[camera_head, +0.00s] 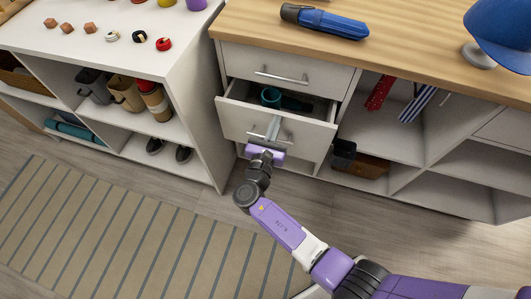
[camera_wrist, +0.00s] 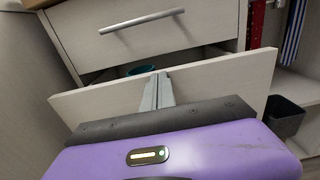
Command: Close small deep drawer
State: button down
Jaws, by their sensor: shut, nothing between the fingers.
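The small deep drawer (camera_head: 235,117) stands pulled out from the white cabinet, below a shut top drawer (camera_head: 250,61). A teal cup (camera_head: 271,96) and another dark teal item lie inside it. In the wrist view the drawer front (camera_wrist: 225,80) is a pale panel with a dark gap above it. My gripper (camera_head: 273,126) is shut and empty, with its fingertips at the middle of the drawer front. In the wrist view the fingers (camera_wrist: 157,90) overlap the panel; I cannot tell if they touch it. The drawer handle is partly hidden behind my gripper.
Open cubbies to the right hold hanging ties (camera_head: 379,92), a dark bin (camera_head: 344,154) and a brown box (camera_head: 367,166). A white shelf unit (camera_head: 190,75) stands at the left. A striped rug (camera_head: 130,225) covers the floor in front.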

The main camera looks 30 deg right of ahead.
aim_at(280, 112)
jog(key=shift+b+x, duration=0.9)
jog(key=shift+x, duration=2.65)
